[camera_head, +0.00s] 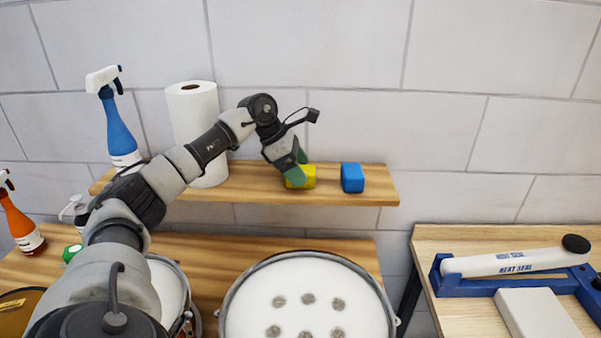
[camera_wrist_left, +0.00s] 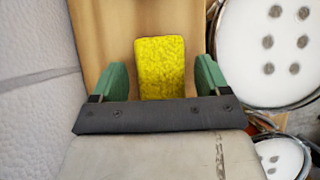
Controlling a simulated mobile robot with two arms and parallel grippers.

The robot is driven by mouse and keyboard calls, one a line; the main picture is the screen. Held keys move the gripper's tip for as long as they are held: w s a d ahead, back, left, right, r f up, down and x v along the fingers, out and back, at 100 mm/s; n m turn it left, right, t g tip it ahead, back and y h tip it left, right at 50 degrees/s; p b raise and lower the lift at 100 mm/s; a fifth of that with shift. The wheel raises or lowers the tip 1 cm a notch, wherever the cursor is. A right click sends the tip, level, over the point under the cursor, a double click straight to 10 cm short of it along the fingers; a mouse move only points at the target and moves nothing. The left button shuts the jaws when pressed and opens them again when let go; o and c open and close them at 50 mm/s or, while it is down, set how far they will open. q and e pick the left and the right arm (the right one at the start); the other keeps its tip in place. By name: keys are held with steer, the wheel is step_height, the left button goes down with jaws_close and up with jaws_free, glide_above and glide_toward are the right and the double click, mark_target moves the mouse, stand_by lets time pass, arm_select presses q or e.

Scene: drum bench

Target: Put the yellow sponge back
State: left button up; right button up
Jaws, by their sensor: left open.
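The yellow sponge (camera_head: 308,177) sits on the wooden wall shelf (camera_head: 240,189), partly hidden behind my left gripper in the head view. In the left wrist view the yellow sponge (camera_wrist_left: 160,68) lies between the two green fingers, with a gap on each side. My left gripper (camera_head: 298,168) is open at the sponge; its fingers also show in the left wrist view (camera_wrist_left: 160,82). A blue sponge or block (camera_head: 352,178) stands on the shelf just right of the yellow one. My right gripper is in neither view.
A paper towel roll (camera_head: 196,130) and a blue spray bottle (camera_head: 118,130) stand on the shelf's left part. Below are a drum (camera_head: 308,300) on a wooden bench and, at right, a heat sealer (camera_head: 515,262) on another table. The shelf's right end is clear.

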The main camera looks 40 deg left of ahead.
arm_select(q)
steer(key=b+v, duration=0.1)
steer(key=v, duration=0.5)
steer(key=shift+r, duration=0.15)
steer(key=shift+s, duration=0.1)
stand_by(0.3)
